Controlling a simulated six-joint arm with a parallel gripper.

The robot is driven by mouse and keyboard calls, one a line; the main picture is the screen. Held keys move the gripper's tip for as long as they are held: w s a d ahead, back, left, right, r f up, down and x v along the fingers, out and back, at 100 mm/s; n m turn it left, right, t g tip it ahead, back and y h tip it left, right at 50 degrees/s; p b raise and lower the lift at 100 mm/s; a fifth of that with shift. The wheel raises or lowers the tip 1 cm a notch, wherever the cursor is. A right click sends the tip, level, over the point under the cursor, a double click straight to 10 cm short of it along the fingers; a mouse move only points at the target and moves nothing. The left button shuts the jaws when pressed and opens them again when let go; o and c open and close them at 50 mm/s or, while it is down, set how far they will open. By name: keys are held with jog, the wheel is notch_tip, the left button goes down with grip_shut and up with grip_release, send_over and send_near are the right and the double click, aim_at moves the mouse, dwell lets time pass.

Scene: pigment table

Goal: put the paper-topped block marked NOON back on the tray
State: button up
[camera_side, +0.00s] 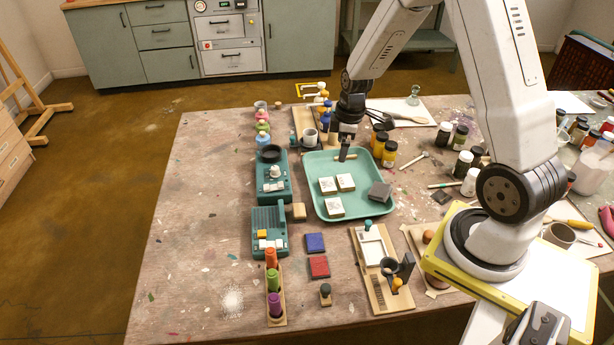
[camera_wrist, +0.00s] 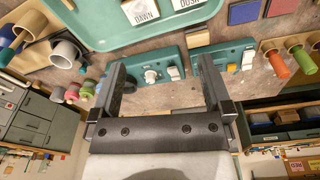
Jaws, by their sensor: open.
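The teal tray (camera_side: 318,163) holds three pale paper-topped blocks; their marks are too small to read in the side view. In the wrist view, two blocks on the tray (camera_wrist: 100,38) read DAWN (camera_wrist: 140,12) and DUSK (camera_wrist: 184,3). A plain-looking tan block (camera_side: 299,211) sits on the table just left of the tray; it also shows in the wrist view (camera_wrist: 198,39). No NOON mark is legible. My gripper (camera_side: 344,153) is over the tray's far part. In the wrist view my gripper (camera_wrist: 163,68) has its fingers apart, with nothing between them.
A dark grey block (camera_side: 379,191) lies at the tray's right side. Two teal devices (camera_side: 272,178) (camera_side: 268,232) stand left of the tray. Jars (camera_side: 389,153) stand at its right. Blue (camera_side: 315,243) and red (camera_side: 319,266) pads lie in front.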

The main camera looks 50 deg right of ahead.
jog(key=s+a+r+m, duration=0.3)
jog(key=s+a, duration=0.1)
jog(key=a, duration=0.3)
jog(key=s+a+r+m+t, duration=0.1)
jog(key=s+a+r+m, duration=0.2)
jog(key=a, duration=0.5)
jog(key=shift+s+a+r+m, duration=0.35)
jog(key=shift+s+r, duration=0.2)
jog(key=shift+s, duration=0.55)
